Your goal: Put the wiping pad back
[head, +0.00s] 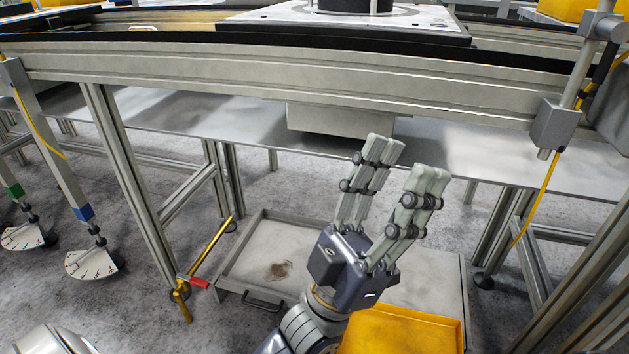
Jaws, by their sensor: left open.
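I cannot make out the wiping pad in the head view. My left gripper (403,165) is raised in the middle of the picture. Its fingers are apart and point up toward the conveyor frame, with nothing between them. It appears in front of the grey box under the conveyor and the drip tray on the floor, and hides part of both. My right gripper is not in view.
A conveyor beam (270,78) crosses the top, carrying a pallet plate (340,22). A grey box (335,120) hangs below. A stained drip tray (252,262) lies on the floor, near a yellow bin (405,325) and a yellow pipe with red handle (200,283).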

